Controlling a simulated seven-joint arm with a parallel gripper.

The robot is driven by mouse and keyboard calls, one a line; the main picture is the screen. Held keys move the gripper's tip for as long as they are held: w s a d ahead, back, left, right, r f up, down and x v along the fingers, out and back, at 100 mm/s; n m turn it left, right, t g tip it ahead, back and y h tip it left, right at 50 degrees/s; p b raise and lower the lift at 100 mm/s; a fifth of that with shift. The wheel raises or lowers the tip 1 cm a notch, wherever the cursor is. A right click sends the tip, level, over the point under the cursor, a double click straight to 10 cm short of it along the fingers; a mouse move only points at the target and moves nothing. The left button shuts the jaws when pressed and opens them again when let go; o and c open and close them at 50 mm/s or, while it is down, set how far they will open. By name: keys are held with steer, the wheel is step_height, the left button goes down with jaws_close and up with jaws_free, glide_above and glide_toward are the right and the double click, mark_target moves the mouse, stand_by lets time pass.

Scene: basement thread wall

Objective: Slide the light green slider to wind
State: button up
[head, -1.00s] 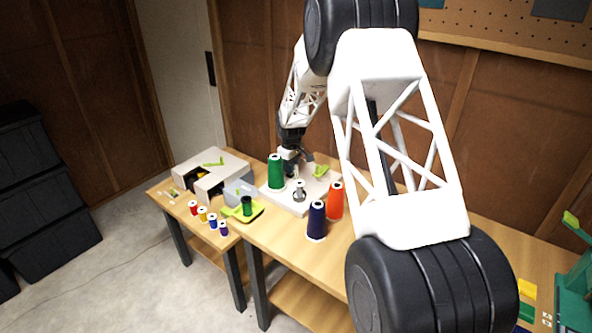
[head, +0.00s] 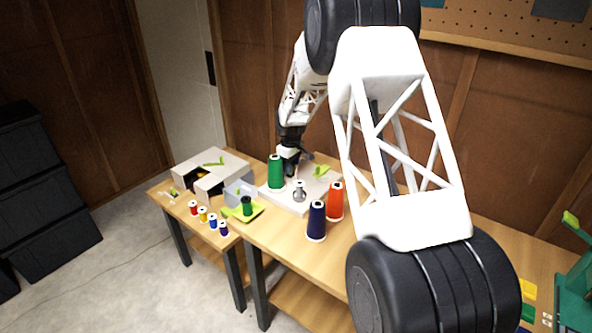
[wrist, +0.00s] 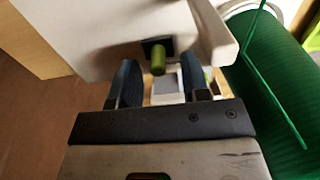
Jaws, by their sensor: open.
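The light green slider is a short round knob (wrist: 158,62) in a dark slot on the white machine body, as the wrist view shows. My gripper (wrist: 160,78) is open, with one dark finger on each side of the knob. The knob lies between and slightly beyond the fingertips, and I cannot tell whether either finger touches it. In the head view my gripper (head: 289,168) is at the white machine base (head: 312,190), behind the green thread cone. The knob and any wind marking cannot be made out there.
The large green cone (head: 275,172) stands close beside my gripper; it fills the right of the wrist view (wrist: 268,85). Orange (head: 335,202) and navy (head: 316,222) cones stand in front. A light green tray (head: 256,213) and several small spools are to the left.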

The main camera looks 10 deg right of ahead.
steer(key=shift+r, duration=2.65)
step_height(320, 180, up, 4)
